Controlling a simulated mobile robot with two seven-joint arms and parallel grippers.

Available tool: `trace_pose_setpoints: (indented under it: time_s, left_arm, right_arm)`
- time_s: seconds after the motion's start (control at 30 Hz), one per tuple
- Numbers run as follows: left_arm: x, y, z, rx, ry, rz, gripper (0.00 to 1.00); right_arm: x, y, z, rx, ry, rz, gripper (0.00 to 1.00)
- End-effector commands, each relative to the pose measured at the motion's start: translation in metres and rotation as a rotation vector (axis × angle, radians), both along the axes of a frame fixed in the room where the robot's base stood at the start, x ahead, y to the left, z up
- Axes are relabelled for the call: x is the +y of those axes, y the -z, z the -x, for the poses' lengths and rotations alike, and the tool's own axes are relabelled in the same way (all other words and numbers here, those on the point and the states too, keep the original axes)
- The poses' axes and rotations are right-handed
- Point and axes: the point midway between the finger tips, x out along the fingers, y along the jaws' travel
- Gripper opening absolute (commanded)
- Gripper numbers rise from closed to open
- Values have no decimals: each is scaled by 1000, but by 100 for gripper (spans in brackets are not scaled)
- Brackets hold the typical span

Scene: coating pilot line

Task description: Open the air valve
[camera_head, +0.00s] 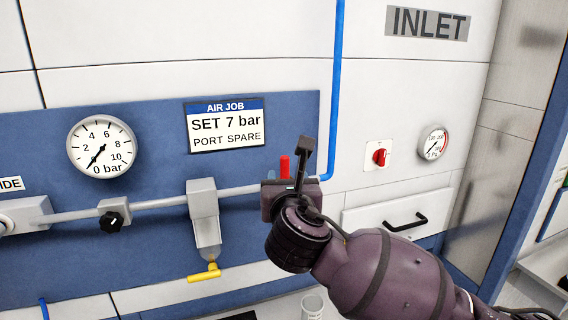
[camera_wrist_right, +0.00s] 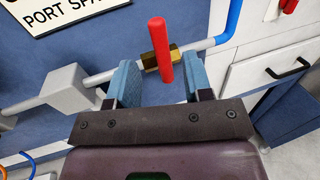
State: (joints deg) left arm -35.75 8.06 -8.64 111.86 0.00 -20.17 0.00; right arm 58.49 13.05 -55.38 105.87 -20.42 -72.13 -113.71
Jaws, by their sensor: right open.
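The air valve has a red lever (camera_head: 284,166) and sits on the grey pipe at the right end of the blue panel. In the right wrist view, the red lever (camera_wrist_right: 160,50) stands upright, crossing the pipe, above a brass body (camera_wrist_right: 149,61). My right gripper (camera_head: 289,183) is at the valve and hides its body in the head view. In the right wrist view, the gripper (camera_wrist_right: 162,82) is open, with blue fingertips apart on either side of the lever's lower part. I see no clear contact. My left gripper is not in view.
A round gauge (camera_head: 101,146) has its needle near 0 bar. A sign (camera_head: 225,124) reads SET 7 bar, PORT SPARE. The pipe (camera_head: 160,203) carries a black knob (camera_head: 111,222) and a grey unit (camera_head: 205,215) with a yellow tap (camera_head: 205,273). A red switch (camera_head: 380,157) and drawer (camera_head: 385,212) are right.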

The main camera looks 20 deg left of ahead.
Motion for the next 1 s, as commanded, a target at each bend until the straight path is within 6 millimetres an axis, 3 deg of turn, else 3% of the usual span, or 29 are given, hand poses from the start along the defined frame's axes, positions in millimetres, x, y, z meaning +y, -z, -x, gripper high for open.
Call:
trace_pose_setpoints:
  time_s: [0.3,0.5,1.0]
  left_arm:
    - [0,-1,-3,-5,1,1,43]
    - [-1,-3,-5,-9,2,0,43]
    - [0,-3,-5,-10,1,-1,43]
  right_arm:
    - [16,0,-48,0,2,0,46]
    - [23,-1,-68,-1,1,0,46]
    - [26,0,-77,-1,0,0,43]
